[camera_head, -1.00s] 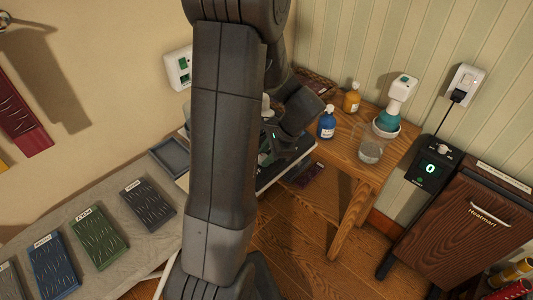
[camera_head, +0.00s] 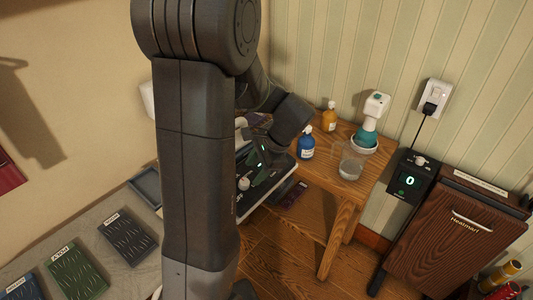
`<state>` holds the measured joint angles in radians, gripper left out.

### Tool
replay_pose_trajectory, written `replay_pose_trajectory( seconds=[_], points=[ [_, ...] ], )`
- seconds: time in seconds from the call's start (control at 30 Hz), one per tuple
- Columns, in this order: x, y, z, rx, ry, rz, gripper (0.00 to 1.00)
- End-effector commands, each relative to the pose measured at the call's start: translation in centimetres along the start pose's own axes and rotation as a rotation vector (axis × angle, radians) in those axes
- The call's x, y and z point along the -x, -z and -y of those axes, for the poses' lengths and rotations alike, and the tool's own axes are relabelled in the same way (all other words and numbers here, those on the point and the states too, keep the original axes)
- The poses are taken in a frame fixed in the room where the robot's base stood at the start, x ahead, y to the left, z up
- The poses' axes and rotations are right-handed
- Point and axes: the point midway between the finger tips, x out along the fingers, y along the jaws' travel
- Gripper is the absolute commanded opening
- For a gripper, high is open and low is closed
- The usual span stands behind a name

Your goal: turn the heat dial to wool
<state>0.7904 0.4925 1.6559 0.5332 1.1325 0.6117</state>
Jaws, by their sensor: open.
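My gripper (camera_head: 258,168) is open, low over a dark, pale-edged unit behind my arm. A small pale round knob (camera_head: 244,184) shows on that unit, just beside and below the fingers; I cannot tell whether they touch it. A black control box (camera_head: 410,181) with a lit green 0 stands at the right, and a pale knob (camera_head: 421,160) sits on its top. My gripper is well away from that box. No word for wool can be read on either knob, and I cannot tell which one is the heat dial. My arm hides much of the unit.
A wooden table (camera_head: 346,188) holds a blue bottle (camera_head: 306,146), an amber bottle (camera_head: 329,117), a glass beaker (camera_head: 350,168) and a white-and-teal device (camera_head: 371,118). A wooden Heatmart cabinet (camera_head: 445,245) stands right. Labelled dark, green and blue plates lie on a grey surface at lower left.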

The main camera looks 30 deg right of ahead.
Motion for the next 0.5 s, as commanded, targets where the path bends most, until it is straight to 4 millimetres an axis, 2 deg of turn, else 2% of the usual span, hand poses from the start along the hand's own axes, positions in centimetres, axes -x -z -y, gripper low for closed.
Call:
replay_pose_trajectory(
  seconds=[0.1, 0.23, 0.4, 0.5],
  points=[
    [3.0, 0.1, 0.0, 0.0, 0.005, -0.004, 0.51],
    [5.6, 0.1, 0.0, 0.0, 0.003, -0.003, 0.51],
    [7.8, 0.1, 0.0, 0.0, 0.002, -0.001, 0.51],
    [8.4, 0.0, 0.0, 0.0, 0.001, -0.001, 0.51]
  ],
)
